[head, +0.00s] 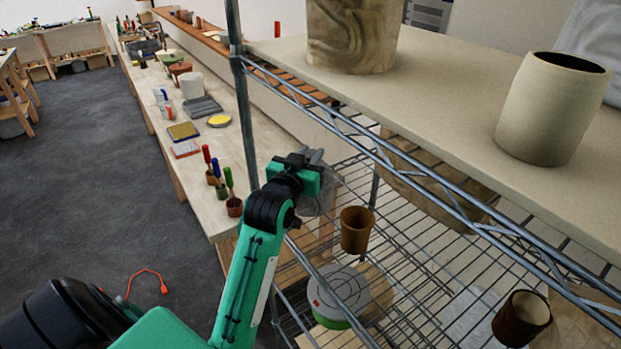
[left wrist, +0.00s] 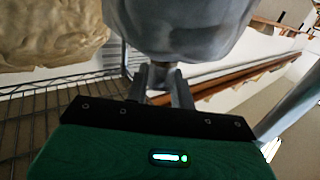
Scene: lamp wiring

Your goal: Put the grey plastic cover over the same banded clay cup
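My left gripper (head: 312,160) is at the wire shelf unit's left end, beyond the upright post. The grey plastic cover (head: 316,202) shows as a translucent grey shape just below it, partly behind my arm. In the left wrist view the cover (left wrist: 180,28) is large and grey, and its narrow neck sits between the two fingers (left wrist: 163,85), which look closed on it. A brown clay cup (head: 356,232) stands right of and below the cover, apart from it. Another brown cup (head: 522,318) is at the lower right. Bands cannot be made out on either. My right gripper is not in view.
The upper shelf board (head: 440,95) carries a carved pot (head: 352,35) and a pale cylindrical vase (head: 553,108). The metal post (head: 243,105) stands close to my left arm. A round grey-and-green device (head: 338,292) is below. A long bench (head: 225,150) holds tools.

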